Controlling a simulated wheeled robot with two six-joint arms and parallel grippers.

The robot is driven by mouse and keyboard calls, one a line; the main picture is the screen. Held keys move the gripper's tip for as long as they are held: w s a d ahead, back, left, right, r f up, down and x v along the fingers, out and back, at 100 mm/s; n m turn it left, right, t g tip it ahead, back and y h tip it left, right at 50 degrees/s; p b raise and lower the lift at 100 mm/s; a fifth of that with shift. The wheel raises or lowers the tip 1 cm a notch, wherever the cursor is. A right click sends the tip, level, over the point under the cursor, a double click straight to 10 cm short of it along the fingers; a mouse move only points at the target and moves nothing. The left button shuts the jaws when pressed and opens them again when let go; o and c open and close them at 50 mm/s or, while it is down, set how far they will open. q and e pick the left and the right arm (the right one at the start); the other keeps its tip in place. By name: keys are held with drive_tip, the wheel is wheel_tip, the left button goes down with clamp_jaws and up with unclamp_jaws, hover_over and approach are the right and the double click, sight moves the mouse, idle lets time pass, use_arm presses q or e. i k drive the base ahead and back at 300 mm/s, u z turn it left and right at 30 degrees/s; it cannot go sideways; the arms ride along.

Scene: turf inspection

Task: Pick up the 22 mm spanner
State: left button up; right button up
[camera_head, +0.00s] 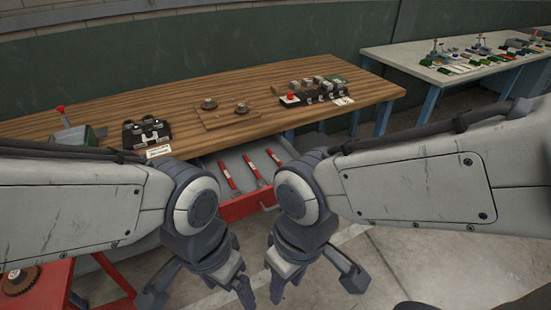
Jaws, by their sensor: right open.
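Three red spanners lie side by side in an open grey drawer with a red front (242,207), under the wooden bench. They are a left spanner (228,176), a middle spanner (254,169) and a right spanner (274,158). Their size marks are too small to read, so I cannot tell which is the 22 mm one. My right gripper (314,284) is open and empty, in front of the drawer and nearer to me. My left gripper (198,295) has its fingers apart and empty, to the left of the right one. My arms hide parts of the drawer.
The wooden bench (200,94) carries a vise-like tool (80,134), a black device (147,131), a small board with two round parts (224,112) and a block assembly (318,90). A second table (400,56) stands back right. A red stand (40,285) is at lower left.

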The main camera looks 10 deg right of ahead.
sight(261, 181)
drive_tip(key=z, duration=0.4)
drive_tip(key=k, duration=0.45)
drive_tip(key=z, duration=0.4)
drive_tip(key=i, duration=1.15)
drive_tip(key=u, duration=1.5)
drive_tip(key=i, duration=0.55)
drive_tip(key=u, duration=0.45)
